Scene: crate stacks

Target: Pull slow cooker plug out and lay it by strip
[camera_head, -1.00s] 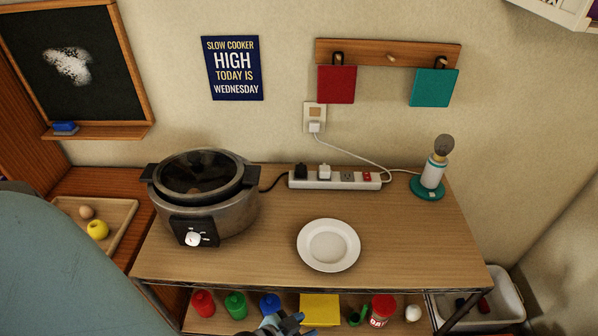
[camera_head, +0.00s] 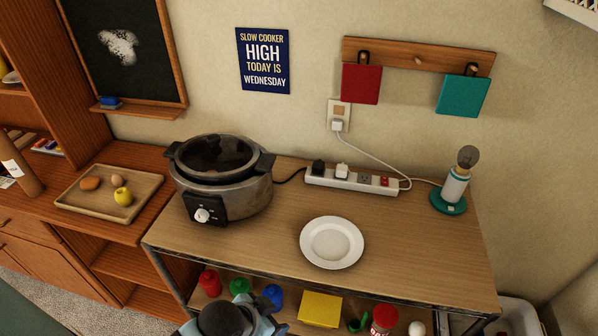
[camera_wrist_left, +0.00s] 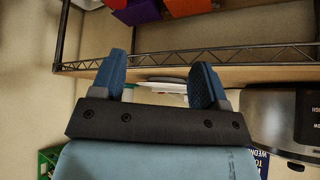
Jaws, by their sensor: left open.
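The slow cooker (camera_head: 225,192) stands at the left of the tabletop. Its black cord runs right to the white power strip (camera_head: 352,181) against the wall. A black plug (camera_head: 318,167) sits in the strip's left end, with a white plug (camera_head: 342,171) beside it. My left gripper (camera_head: 245,308) is low at the front edge of the shelf unit, well short of the strip. In the left wrist view its blue fingers (camera_wrist_left: 160,82) are apart with nothing held; the cooker (camera_wrist_left: 283,118) shows at the right there. My right gripper is not in view.
A white plate (camera_head: 331,242) lies mid-table in front of the strip. A lamp (camera_head: 455,190) stands at the right, with its white cord near the strip. Bottles and a yellow box (camera_head: 319,309) sit on the lower shelf. The front right tabletop is clear.

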